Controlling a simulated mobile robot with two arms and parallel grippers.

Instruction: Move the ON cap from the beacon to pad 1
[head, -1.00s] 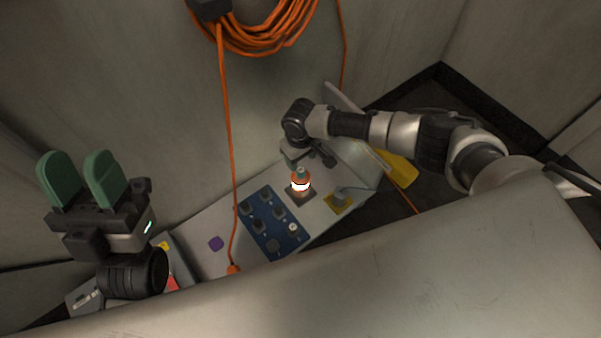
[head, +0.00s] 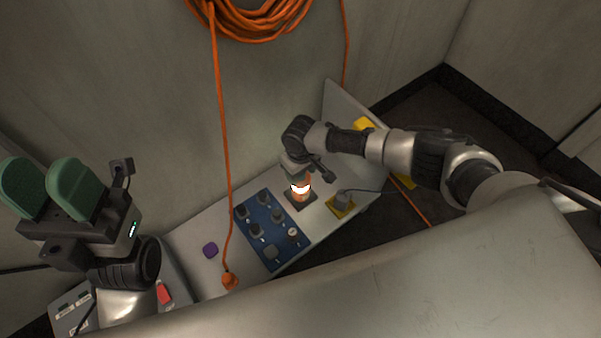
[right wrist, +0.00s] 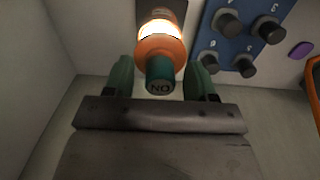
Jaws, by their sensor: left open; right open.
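My right gripper (right wrist: 160,80) is open, with a green finger on each side of the cap and visible gaps between. A blue panel (head: 266,222) beside the beacon carries several dark knob-like pieces; I cannot tell which place is pad 1. My left gripper (head: 46,188) is open and empty at the far left.
A purple piece (head: 210,250) and an orange plug (head: 229,281) with its hanging cable lie left of the panel. A yellow-based grey piece (head: 341,202) stands right of the beacon. Walls rise behind the console.

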